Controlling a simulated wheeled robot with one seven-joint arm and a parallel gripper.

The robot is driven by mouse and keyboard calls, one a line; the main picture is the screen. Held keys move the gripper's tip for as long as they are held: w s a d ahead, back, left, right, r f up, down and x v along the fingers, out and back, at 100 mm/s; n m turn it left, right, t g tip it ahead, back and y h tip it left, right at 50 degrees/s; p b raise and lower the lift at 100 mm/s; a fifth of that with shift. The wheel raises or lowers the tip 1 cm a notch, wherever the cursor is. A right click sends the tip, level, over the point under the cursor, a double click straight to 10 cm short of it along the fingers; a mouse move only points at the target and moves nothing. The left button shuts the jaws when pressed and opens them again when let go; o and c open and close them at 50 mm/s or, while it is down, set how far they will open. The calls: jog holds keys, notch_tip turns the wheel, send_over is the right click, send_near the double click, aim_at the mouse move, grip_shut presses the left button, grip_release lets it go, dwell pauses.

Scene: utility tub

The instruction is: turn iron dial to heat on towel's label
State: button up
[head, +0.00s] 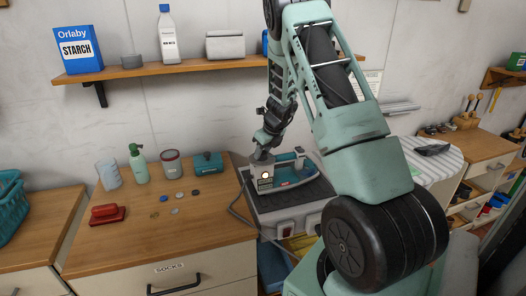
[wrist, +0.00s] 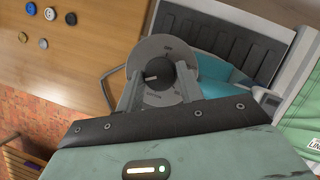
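The iron's round grey dial (wrist: 165,52), with printed lettering too small to read and a dark centre knob (wrist: 157,72), is in the wrist view. My gripper (wrist: 160,78) is open, its fingers on either side of the knob with gaps showing. The iron's teal body (wrist: 222,75) lies beside it; the iron (head: 290,172) also shows in the head view, with my gripper (head: 262,180) at its left end. A green towel (wrist: 295,120) is at the wrist view's right edge; its white label (wrist: 314,142) is cut off, reading "LIN...".
The iron rests on a dark ribbed pad (wrist: 245,35) over a grey unit (head: 290,222). Left, a wooden counter (head: 130,240) carries several buttons, a red brush (head: 107,214), a green spray bottle (head: 138,165) and a tin (head: 170,164). A shelf (head: 190,66) hangs above.

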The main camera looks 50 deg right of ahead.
jog(key=o, duration=0.3)
jog(key=b+v, duration=0.1)
jog(key=v, duration=1.6)
jog(key=shift+s+r, duration=0.15)
jog(key=s+a+f+n+g+y+b, duration=0.1)
jog(key=a+f+n+y, duration=0.1)
jog(key=a+n, duration=1.15)
jog(key=s+a+f+n+g+y+b, duration=0.15)
jog(key=a+n, duration=0.55)
jog(key=a, duration=1.4)
jog(key=s+a+f+n+h, duration=0.1)
jog(key=s+a+n, duration=0.3)
jog(key=s+n, duration=0.3)
jog(key=s+a+f+n+g+b, duration=0.1)
jog(key=s+a+n, duration=0.4)
jog(key=n, duration=0.3)
jog(key=s+a+f+n+g+h, duration=0.1)
jog(key=s+a+n, duration=0.4)
jog(key=s+n, duration=0.3)
jog(key=shift+s+a+f+n+h+b, duration=0.2)
jog(key=shift+s+f+n+h+b, duration=0.1)
jog(key=shift+s+f+n+h, duration=0.1)
